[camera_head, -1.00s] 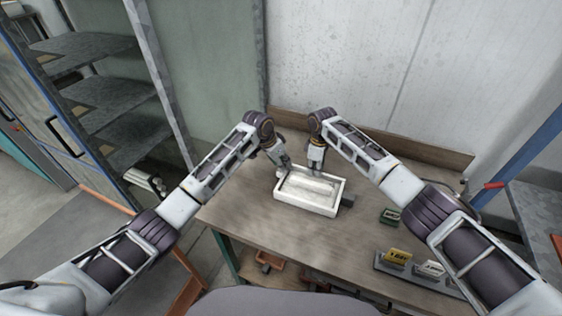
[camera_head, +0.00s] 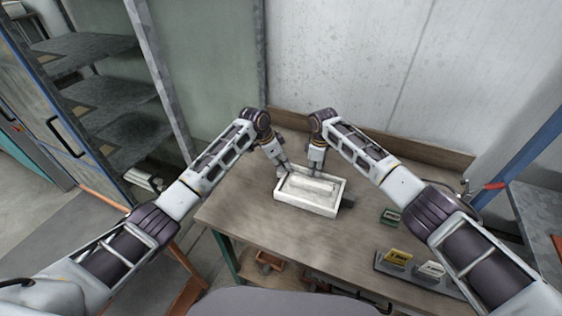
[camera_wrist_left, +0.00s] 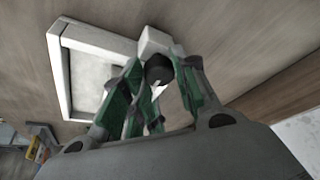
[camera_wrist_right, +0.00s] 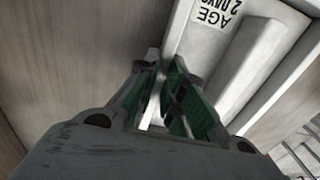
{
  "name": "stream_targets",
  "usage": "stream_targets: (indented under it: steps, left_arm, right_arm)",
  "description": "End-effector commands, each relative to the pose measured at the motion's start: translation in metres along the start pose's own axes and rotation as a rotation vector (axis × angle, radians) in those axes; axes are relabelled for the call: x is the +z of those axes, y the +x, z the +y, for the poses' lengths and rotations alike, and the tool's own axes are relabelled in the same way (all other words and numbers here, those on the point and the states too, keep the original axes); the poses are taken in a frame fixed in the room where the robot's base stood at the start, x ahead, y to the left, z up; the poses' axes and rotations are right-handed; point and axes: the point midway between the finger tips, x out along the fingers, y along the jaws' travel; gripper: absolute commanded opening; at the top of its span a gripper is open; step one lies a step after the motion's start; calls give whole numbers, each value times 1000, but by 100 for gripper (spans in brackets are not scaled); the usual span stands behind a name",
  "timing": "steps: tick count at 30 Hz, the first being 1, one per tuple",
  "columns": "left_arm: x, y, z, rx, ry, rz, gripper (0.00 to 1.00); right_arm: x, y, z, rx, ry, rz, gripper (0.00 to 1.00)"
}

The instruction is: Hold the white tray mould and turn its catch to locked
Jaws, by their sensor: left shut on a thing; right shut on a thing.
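The white tray mould (camera_head: 306,207) lies flat on the bench, its open side up. My left gripper (camera_head: 286,172) is at its back left corner. In the left wrist view its green fingers (camera_wrist_left: 157,95) are around a dark round knob (camera_wrist_left: 159,70) beside a white block (camera_wrist_left: 155,42) on the tray's edge; this looks like the catch. The fingers partly hide it, so its setting cannot be told. My right gripper (camera_head: 315,172) is shut on the tray's back wall. In the right wrist view its fingers (camera_wrist_right: 158,90) pinch the wall near a printed label (camera_wrist_right: 217,12).
The wooden bench (camera_head: 260,225) is clear in front of the tray. A dark block (camera_head: 348,201) is at the tray's right side. A small green item (camera_head: 390,217) and a rack with yellow and white cards (camera_head: 398,257) stand farther right. The wall is close behind.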

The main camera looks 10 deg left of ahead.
Motion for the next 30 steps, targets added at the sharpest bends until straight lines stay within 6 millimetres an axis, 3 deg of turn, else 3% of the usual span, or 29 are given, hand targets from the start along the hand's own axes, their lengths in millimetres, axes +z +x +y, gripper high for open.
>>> stream_targets:
  steps: [3, 4, 9, 22, 30]
  left_arm:
    - [2, 0, -1, -1, -1, -3, 5]
    - [2, 0, -1, -1, -1, -3, 30]
    - [1, 0, -1, -1, -1, -2, 50]
    - [0, -3, 0, -1, -1, 0, 50]
    - [0, -26, -1, -3, -1, 0, 50]
  right_arm:
    - [1, -1, 1, 2, 1, 0, 0]
    - [1, -1, 1, 2, 1, 0, 0]
    - [1, -1, 1, 2, 1, -1, 0]
    - [0, -1, 1, 2, 1, -1, 0]
    - [0, -1, 1, 2, 0, -1, 0]
